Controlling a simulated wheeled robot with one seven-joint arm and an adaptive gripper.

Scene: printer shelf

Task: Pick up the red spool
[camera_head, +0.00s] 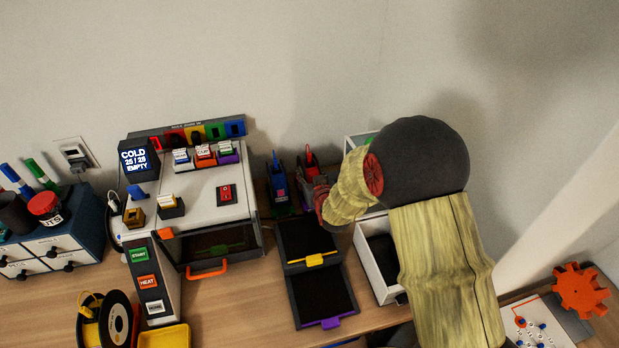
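I cannot make out a clear red spool in the head view. My arm comes in from the right, and my gripper (321,203), dark red and small here, is above the bench near the back of the dark panels. Its fingers are too small and turned away to tell if they are open or shut. A red pointed item (308,160) stands just behind it, beside a blue one (277,172); I cannot tell what they are. My arm hides part of the bench and a white box behind it.
A white printer-like machine (208,200) stands left of centre. A black spool with yellow filament (116,322) is at the front left. An open white drawer (371,262) and orange gear (582,290) lie right.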

